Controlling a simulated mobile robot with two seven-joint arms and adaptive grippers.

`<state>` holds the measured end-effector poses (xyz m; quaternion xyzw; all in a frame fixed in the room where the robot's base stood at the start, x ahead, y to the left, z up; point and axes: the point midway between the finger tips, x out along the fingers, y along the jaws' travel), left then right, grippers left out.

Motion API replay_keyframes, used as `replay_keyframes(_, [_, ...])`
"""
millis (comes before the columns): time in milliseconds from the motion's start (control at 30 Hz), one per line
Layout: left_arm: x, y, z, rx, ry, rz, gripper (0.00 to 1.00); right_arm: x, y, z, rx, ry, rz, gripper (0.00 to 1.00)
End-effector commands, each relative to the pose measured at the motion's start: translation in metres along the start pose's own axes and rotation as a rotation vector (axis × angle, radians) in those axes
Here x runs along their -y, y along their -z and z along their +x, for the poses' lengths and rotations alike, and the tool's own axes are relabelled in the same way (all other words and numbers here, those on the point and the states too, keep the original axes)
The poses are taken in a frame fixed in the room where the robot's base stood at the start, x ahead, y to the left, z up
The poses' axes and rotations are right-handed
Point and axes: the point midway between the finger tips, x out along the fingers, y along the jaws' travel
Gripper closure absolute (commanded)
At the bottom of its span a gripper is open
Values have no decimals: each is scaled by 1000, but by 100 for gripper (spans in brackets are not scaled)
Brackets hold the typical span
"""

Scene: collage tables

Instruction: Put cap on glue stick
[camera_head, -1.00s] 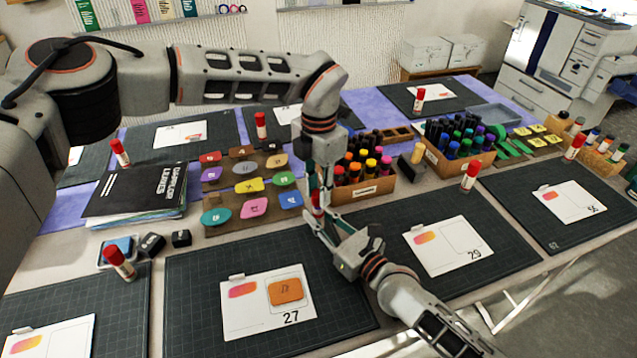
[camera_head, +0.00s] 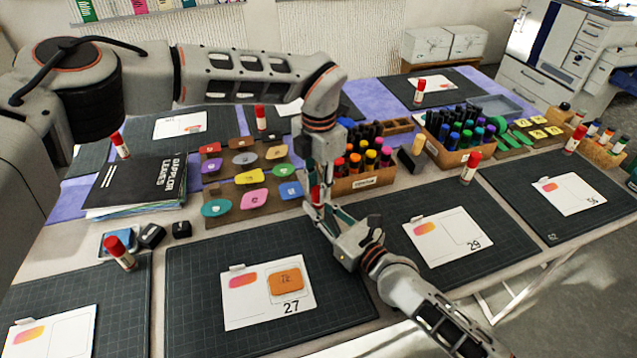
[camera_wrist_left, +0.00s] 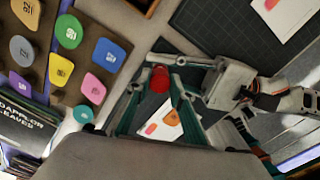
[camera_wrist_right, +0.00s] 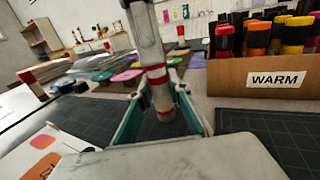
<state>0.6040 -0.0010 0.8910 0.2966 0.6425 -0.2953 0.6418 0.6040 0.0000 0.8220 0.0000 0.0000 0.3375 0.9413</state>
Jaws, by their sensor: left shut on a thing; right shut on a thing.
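My left gripper (camera_head: 318,190) points down and is shut on the red cap (camera_wrist_left: 160,78), which shows between its fingers in the left wrist view. My right gripper (camera_head: 322,208) reaches in from the front right and is shut on the glue stick (camera_wrist_right: 162,101), a slim upright tube with red and white bands. The left gripper (camera_wrist_right: 153,68) is straight above the stick in the right wrist view, with cap and stick roughly in line. The fingers hide the joint, so I cannot tell whether the cap is seated on the stick.
A box of warm markers (camera_head: 362,183) stands close behind the grippers. A board of coloured shapes (camera_head: 248,212) lies to their left. A cutting mat with card 27 (camera_head: 268,318) lies in front. Other capped glue sticks (camera_head: 121,254) stand around the table.

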Motion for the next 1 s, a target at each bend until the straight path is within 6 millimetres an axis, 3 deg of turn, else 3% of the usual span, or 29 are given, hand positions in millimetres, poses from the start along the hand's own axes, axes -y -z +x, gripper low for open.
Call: replay_keyframes(1000, [0, 0, 10, 1, -1, 6, 85, 0, 0, 0, 0, 0, 0, 100])
